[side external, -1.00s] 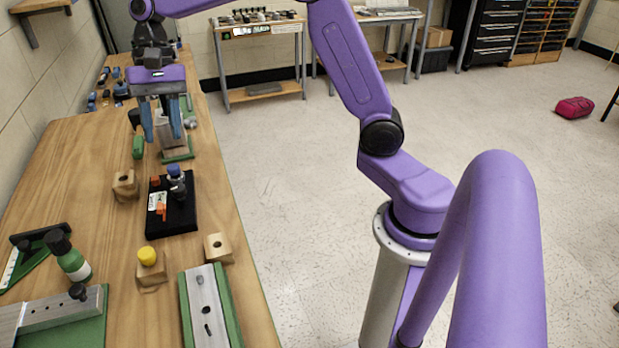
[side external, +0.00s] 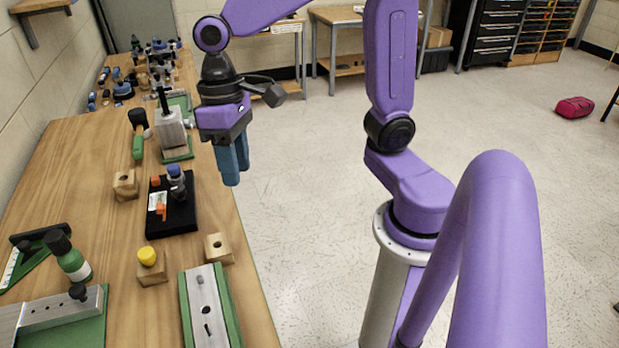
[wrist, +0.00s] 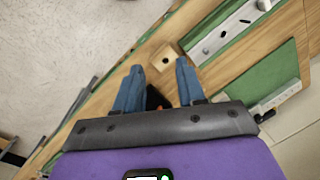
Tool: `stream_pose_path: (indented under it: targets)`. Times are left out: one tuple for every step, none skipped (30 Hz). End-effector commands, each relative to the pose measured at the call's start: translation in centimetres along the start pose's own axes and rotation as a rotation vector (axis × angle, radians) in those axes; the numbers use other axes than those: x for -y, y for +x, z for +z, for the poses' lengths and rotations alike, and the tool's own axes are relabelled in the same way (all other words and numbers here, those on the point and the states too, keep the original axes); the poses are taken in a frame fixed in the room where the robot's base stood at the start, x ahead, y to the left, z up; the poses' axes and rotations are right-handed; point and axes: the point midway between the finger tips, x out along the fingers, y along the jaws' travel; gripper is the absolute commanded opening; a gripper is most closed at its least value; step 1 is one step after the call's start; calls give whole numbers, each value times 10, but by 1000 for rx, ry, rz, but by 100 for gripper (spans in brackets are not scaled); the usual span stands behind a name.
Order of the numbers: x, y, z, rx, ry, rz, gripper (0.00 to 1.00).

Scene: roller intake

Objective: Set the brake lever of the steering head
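No part is clearly marked as the steering head. A black base (side external: 172,227) on the bench carries an upright grey piece with a blue cap (side external: 174,170), a small orange lever-like part (side external: 161,208) and a white label. A dark piece of it (wrist: 154,97) shows between my fingers in the wrist view. My gripper (side external: 232,178) hangs above the bench's right edge, up and to the right of the base. It touches nothing visible. In the wrist view its blue fingers (wrist: 160,66) are apart, with nothing held.
Wooden blocks (side external: 219,248) stand around the base, one with a yellow knob (side external: 147,256). A metal rail on green (side external: 205,305) lies in front. Behind stand a grey block with a black handle (side external: 170,130) and a green-handled tool (side external: 138,146). Open floor lies right of the bench.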

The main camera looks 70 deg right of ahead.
Motion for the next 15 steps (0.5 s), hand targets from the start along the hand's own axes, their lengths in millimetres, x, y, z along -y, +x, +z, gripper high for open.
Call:
stream_pose_path:
  targets:
    - [0, 2, 10, -3, -43, 8, 39]
    - [0, 4, 14, -4, -68, 14, 39]
    - [0, 6, 21, -7, -103, 21, 39]
    - [-1, 8, 26, -8, -128, 27, 39]
    - [-2, 10, 31, -10, -153, 32, 39]
    - [-2, 12, 37, -13, -187, 38, 39]
    - [-3, 14, 42, -14, -212, 43, 39]
    - [-4, 15, 46, -15, -238, 49, 39]
    - [-5, 17, 53, -18, -273, 56, 39]
    - [-6, 19, 57, -19, -300, 60, 39]
    - [-7, 21, 62, -21, -326, 65, 39]
    - [-9, 23, 68, -22, -361, 72, 39]
    - [-10, 25, 73, -24, -387, 77, 39]
    - [-11, 27, 77, -26, -413, 81, 39]
    - [-13, 29, 83, -27, -447, 87, 39]
